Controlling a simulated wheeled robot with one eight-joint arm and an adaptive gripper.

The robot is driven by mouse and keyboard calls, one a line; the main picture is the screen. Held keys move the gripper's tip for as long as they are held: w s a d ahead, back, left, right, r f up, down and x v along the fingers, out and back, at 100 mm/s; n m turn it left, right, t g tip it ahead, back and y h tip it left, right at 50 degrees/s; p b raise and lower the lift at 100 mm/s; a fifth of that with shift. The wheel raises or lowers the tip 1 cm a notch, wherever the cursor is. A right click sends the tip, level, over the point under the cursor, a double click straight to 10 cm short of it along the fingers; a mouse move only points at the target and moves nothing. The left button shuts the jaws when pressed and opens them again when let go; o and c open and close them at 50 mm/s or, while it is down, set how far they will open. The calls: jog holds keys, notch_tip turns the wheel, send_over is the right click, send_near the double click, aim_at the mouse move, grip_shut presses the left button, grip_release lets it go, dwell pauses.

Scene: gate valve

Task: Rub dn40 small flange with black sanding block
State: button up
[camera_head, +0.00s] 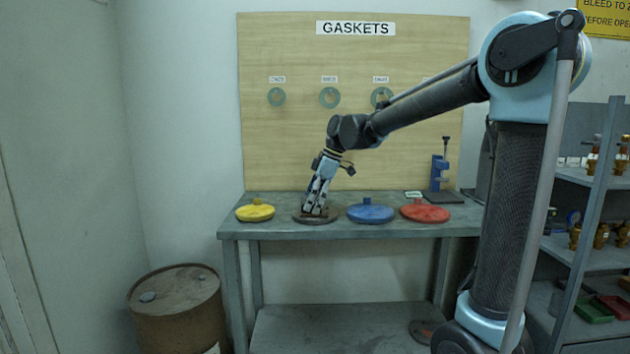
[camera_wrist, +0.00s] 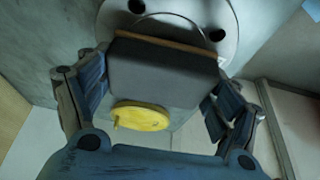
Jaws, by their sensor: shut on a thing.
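A round flange (camera_head: 332,217) lies on the bench between a yellow disc and a blue disc. In the wrist view the grey flange (camera_wrist: 190,14) shows at the top, with dark bolt holes. My gripper (camera_head: 314,207) points down over this flange. In the wrist view my gripper (camera_wrist: 160,78) is shut on the black sanding block (camera_wrist: 163,72), with a finger on each side. The block's thin brown edge faces the flange and overlaps it in the picture. I cannot tell whether they touch. In the head view my fingers hide most of the block. No size label is readable.
The yellow disc (camera_head: 255,212) is left of the flange; it also shows in the wrist view (camera_wrist: 141,116). The blue disc (camera_head: 370,213) and red disc (camera_head: 425,212) are to the right. A gasket board (camera_head: 300,150) stands behind the bench (camera_head: 280,231). A rusty drum (camera_head: 180,315) stands front left.

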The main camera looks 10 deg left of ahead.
jog(key=v, duration=0.3)
jog(key=shift+w+a+r, duration=0.2)
jog(key=shift+w+r, duration=0.05)
jog(key=shift+r, duration=2.25)
